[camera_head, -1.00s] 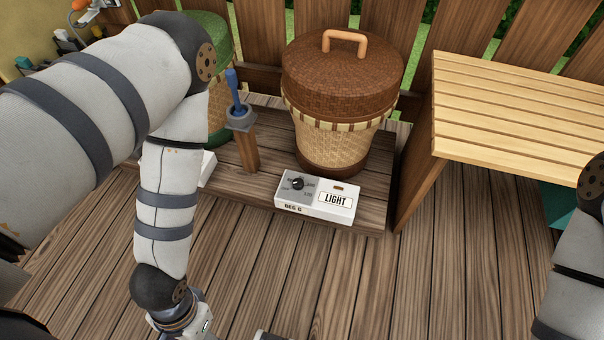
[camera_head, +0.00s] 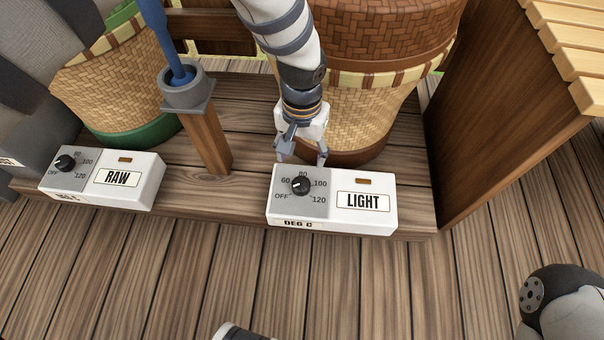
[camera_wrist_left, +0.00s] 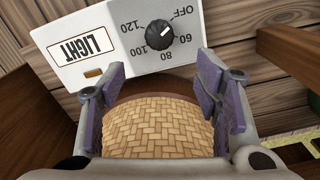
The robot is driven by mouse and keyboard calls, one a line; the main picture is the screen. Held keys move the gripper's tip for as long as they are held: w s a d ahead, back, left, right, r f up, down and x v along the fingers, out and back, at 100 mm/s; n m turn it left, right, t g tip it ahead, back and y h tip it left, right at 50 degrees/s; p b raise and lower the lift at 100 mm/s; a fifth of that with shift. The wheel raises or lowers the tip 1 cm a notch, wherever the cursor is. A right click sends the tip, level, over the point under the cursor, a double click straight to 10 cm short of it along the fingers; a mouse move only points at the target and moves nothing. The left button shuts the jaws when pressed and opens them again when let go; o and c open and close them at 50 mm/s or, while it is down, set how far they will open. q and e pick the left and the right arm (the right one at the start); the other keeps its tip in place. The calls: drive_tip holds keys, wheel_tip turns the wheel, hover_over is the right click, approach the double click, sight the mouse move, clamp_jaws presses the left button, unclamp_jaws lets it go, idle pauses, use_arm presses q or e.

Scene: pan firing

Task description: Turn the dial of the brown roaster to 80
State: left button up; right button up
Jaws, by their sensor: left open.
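The brown roaster (camera_head: 350,110) is a woven basket with a brown upper part, standing behind its white control box (camera_head: 345,219) labelled LIGHT. The black dial (camera_head: 301,186) sits on the grey left part of the box, with marks from OFF to 120. In the left wrist view, the white line on the dial (camera_wrist_left: 159,35) points toward OFF. My left gripper (camera_head: 303,153) is open and empty, just behind the dial at the box's back edge, fingers pointing down. Its two fingers also show in the left wrist view (camera_wrist_left: 162,85), apart from the dial. My right gripper is not visible.
A second white box (camera_head: 140,190) labelled RAW, with its own dial, stands left before a green-based basket (camera_head: 125,90). A wooden post (camera_head: 207,140) with a grey cup and blue handle stands between. A wooden side panel (camera_head: 500,120) closes the right. The front deck is clear.

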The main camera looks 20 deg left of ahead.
sight(302, 182)
use_arm(q)
wheel_tip(302, 182, down, 12)
drive_tip(key=b, duration=0.4)
drive_tip(key=shift+s+d+r+b, duration=0.15)
drive_tip(key=shift+r+b, duration=0.1)
drive_tip(key=shift+b, duration=0.15)
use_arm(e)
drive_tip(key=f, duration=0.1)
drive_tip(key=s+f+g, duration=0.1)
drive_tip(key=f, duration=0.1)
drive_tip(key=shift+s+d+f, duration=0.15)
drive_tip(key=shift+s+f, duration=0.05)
use_arm(q)
drive_tip(key=c, duration=1.1)
